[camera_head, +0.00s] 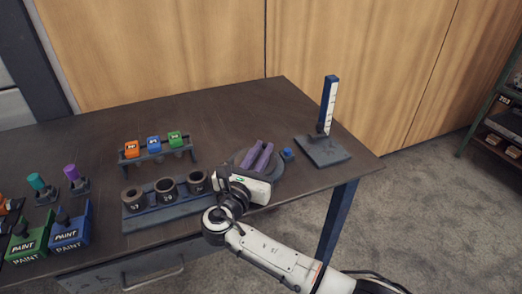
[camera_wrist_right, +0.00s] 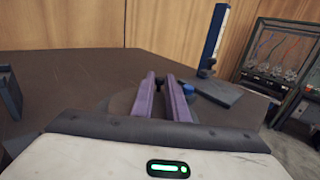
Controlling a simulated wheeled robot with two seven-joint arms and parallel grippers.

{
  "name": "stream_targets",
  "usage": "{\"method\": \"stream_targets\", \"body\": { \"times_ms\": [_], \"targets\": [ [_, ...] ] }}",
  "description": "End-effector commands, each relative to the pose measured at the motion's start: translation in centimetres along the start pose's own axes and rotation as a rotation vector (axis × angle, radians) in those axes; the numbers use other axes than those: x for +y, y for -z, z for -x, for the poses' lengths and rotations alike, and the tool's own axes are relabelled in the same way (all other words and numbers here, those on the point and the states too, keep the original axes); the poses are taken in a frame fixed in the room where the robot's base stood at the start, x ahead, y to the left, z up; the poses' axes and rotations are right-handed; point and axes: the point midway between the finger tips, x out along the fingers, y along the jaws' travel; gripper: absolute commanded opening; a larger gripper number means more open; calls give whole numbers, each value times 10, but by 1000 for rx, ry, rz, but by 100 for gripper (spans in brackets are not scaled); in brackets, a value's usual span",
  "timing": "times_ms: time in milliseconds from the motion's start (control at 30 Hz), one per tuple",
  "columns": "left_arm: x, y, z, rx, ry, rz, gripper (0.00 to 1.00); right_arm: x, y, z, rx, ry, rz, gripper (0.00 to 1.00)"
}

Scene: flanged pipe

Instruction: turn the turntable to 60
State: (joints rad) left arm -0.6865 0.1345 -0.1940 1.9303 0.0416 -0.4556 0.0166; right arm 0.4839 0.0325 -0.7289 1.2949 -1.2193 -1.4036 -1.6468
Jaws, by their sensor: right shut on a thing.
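The turntable is a dark grey round disc (camera_head: 277,168) lying near the right end of the table, partly covered by my right gripper. A small blue knob (camera_head: 287,153) stands at its right edge; it also shows in the wrist view (camera_wrist_right: 188,89). My right gripper (camera_head: 262,149) reaches over the disc with its two purple fingers close together. In the wrist view the fingers (camera_wrist_right: 163,82) point away over the disc (camera_wrist_right: 120,103). It is shut on a part of the turntable, which the fingers hide. I cannot read any angle mark. My left gripper is not in view.
A blue post with a white scale (camera_head: 329,105) stands on a dark base behind right. Left of the gripper are a holder with dark rings (camera_head: 167,189) and a rack of coloured blocks (camera_head: 153,143). Paint boxes (camera_head: 70,232) sit further left. The back of the table is clear.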

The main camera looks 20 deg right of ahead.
Motion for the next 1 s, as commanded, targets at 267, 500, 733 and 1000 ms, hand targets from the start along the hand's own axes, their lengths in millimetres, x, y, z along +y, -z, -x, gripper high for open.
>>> {"method": "stream_targets", "body": {
  "times_ms": [267, 500, 733, 1000],
  "targets": [
    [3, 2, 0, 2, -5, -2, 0, 0, 0, 0, 0, 33, 0, 0],
    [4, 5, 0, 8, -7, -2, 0, 0, 0, 0, 0, 34, 0, 0],
    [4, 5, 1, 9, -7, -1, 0, 0, 0, 0, 0, 33, -1, 32],
    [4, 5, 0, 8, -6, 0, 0, 0, 0, 1, 0, 33, 0, 32]
  ]
}}
